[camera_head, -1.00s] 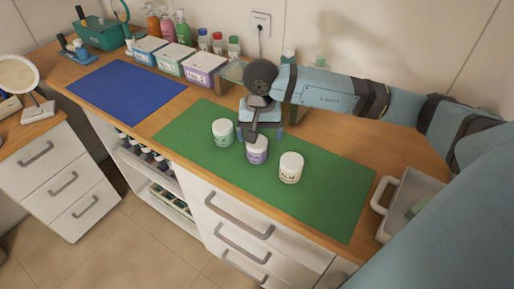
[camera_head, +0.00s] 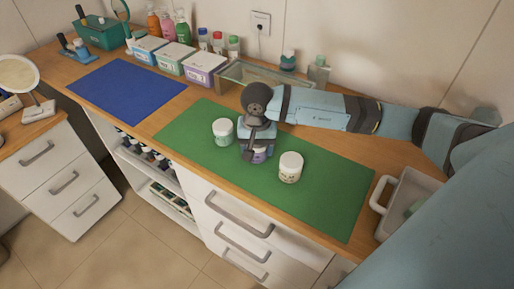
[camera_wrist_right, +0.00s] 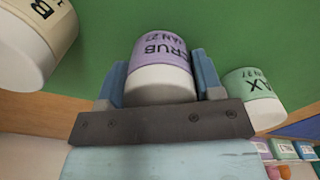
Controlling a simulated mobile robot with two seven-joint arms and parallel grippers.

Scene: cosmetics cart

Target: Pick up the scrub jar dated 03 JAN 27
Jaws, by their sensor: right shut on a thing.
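The scrub jar (camera_head: 259,157) has a white lid and a purple label. In the right wrist view the scrub jar (camera_wrist_right: 160,60) shows "SCRUB" and "JAN 27"; the day number is not clearly readable. My right gripper (camera_head: 257,151) has come down over it in the middle of the green mat (camera_head: 330,205). Its fingers, seen in the right wrist view (camera_wrist_right: 160,80), are on both sides of the jar and shut on it. The jar appears to be at mat level. My left gripper is not in view.
A mint-labelled jar (camera_head: 223,131) stands close on the left and a cream-labelled jar (camera_head: 290,167) close on the right. Labelled boxes (camera_head: 204,69) and a glass tray (camera_head: 262,78) line the back. A white bin (camera_head: 408,195) stands right of the mat. The blue mat (camera_head: 125,90) is clear.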

